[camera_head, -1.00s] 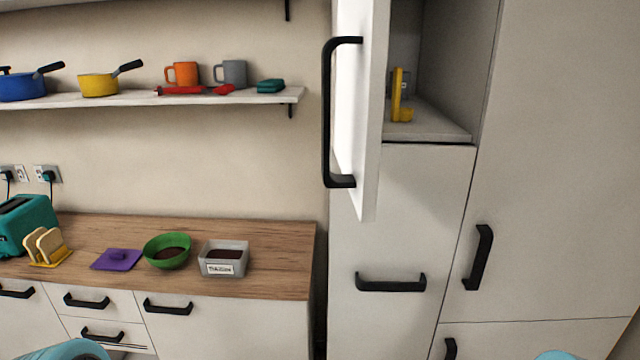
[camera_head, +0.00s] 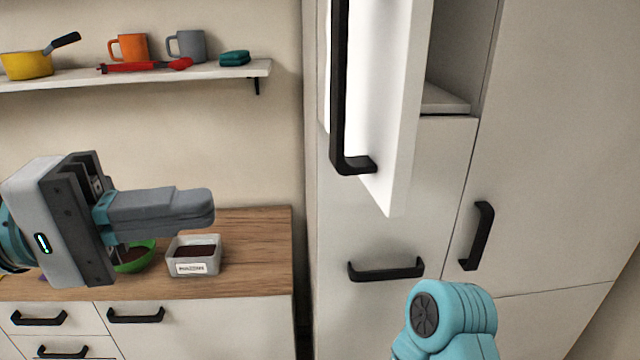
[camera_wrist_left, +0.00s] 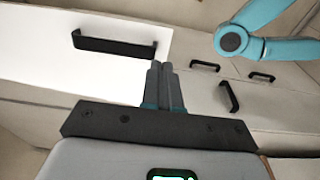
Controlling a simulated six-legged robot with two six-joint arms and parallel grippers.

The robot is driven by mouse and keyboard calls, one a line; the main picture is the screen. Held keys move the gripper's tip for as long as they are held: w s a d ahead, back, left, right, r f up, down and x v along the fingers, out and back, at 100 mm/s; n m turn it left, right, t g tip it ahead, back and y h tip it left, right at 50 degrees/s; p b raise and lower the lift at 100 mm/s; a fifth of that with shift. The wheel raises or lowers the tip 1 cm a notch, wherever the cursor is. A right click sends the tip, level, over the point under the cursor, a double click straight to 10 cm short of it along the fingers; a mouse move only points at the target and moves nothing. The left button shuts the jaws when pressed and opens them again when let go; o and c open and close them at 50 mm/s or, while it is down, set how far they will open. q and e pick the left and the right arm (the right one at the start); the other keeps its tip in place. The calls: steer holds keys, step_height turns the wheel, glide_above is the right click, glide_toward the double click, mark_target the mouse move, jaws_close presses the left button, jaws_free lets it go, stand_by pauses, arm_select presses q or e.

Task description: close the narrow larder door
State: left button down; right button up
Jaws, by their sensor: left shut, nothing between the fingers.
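The narrow larder door (camera_head: 398,120) is white with a long black handle (camera_head: 341,95) and stands open, swung out from the upper part of the tall cabinet. In the left wrist view the door (camera_wrist_left: 60,68) lies ahead to the left, with its handle (camera_wrist_left: 115,46) near the top. My left gripper (camera_head: 210,207) is shut and empty, left of the door and apart from it, in front of the worktop. It also shows in the left wrist view (camera_wrist_left: 161,66), fingers together. My right gripper is out of view; only a teal arm link shows at the lower right.
The larder interior (camera_head: 455,60) shows right of the door. A grey container (camera_head: 194,256) and green bowl (camera_head: 136,258) stand on the wooden worktop (camera_head: 262,250). A wall shelf (camera_head: 150,76) holds mugs and a yellow pan. Black handles (camera_head: 386,269) project from the cabinet fronts below.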

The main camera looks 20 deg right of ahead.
arm_select(q)
steer(key=p, duration=0.4)
glide_toward(388, 188)
steer(key=d, duration=0.5)
steer(key=shift+s+r, duration=0.1)
steer(key=shift+s, duration=0.15)
steer(key=shift+s+d, duration=0.2)
steer(key=shift+d, duration=0.65)
steer(key=shift+w+d, duration=0.1)
